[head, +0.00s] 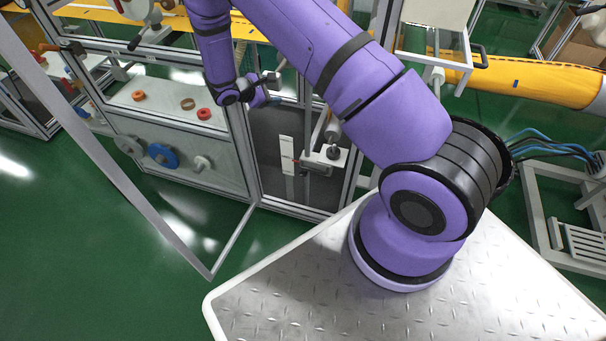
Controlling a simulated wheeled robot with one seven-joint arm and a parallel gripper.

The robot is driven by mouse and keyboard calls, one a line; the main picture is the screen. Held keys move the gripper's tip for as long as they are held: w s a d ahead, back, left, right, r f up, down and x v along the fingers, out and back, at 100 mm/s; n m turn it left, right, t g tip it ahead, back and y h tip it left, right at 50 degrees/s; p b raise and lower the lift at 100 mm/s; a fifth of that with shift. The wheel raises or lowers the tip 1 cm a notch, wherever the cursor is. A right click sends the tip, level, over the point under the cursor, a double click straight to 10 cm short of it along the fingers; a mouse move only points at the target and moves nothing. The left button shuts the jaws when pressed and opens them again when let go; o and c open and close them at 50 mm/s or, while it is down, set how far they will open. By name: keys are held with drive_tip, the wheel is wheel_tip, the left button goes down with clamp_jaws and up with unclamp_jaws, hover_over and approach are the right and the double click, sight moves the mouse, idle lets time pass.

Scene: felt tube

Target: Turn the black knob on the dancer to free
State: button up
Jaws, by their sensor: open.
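The dancer (322,163) is a small pale block with rods, mounted low on the machine front, left of my arm's base. A small black knob (333,153) sits on its right part; its setting is too small to read. My gripper (277,76) is open, small and partly lost against the machine frame. In the picture it is above and left of the knob, apart from it. I see nothing held between its fingers.
A narrow white plate (287,155) stands left of the dancer on a dark panel. A framed door (150,210) stands open at the left. A yellow tube (540,80) runs at the right. Green floor (60,240) is clear at lower left.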

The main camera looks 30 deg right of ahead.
wheel_tip(320, 180, down, 12)
drive_tip(key=n+t, duration=0.2)
drive_tip(key=n, duration=0.1)
drive_tip(key=n+t+y, duration=0.1)
drive_tip(key=n+t, duration=0.4)
drive_tip(key=n, duration=0.5)
approach(303, 174)
drive_tip(key=x, duration=1)
drive_tip(key=shift+w+d+f, duration=0.1)
drive_tip(key=shift+w+f, duration=0.05)
drive_tip(key=shift+f, duration=0.05)
drive_tip(key=c, duration=0.9)
